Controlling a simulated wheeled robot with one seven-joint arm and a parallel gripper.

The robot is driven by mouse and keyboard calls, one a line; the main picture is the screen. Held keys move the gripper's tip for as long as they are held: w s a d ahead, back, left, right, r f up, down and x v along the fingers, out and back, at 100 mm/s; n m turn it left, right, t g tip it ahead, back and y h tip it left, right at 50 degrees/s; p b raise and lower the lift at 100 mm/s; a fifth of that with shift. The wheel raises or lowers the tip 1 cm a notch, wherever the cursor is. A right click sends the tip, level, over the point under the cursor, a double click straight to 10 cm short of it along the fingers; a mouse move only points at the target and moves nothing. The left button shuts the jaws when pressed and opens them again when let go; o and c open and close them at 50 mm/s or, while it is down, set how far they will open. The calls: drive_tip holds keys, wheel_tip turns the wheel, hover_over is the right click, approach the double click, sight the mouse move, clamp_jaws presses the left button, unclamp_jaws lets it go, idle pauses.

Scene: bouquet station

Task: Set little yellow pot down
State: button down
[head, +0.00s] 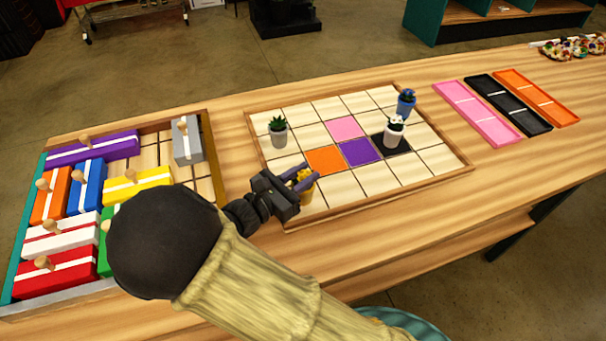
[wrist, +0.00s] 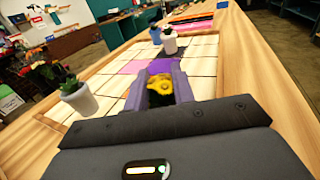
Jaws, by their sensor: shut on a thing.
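My gripper (head: 303,181) is shut on the little yellow pot (head: 307,192), at the near edge of the gridded board (head: 371,187). In the wrist view the yellow pot (wrist: 173,92) shows between the purple fingers of my gripper (wrist: 162,80), partly hidden by them. I cannot tell whether its base touches the board. The orange square (head: 324,160) lies just beyond it, with a purple square (head: 361,152) to the right and a pink square (head: 345,127) further back.
A grey-white pot (head: 278,136) with a green plant stands at the board's left. A white pot (head: 394,135) stands on a black square, and a blue pot (head: 406,107) at the back right. A tray of coloured blocks (head: 207,114) is left. Pink, black and orange trays (head: 476,113) lie right.

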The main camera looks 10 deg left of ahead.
drive_tip(key=shift+f, duration=0.1)
drive_tip(key=c, duration=1.2)
unclamp_jaws()
drive_tip(key=shift+o, duration=0.2)
drive_tip(key=shift+s, duration=0.15)
drive_tip(key=shift+r, duration=0.2)
drive_tip(key=v, duration=1.1)
drive_tip(key=shift+s+a, duration=0.25)
drive_tip(key=shift+s, duration=0.05)
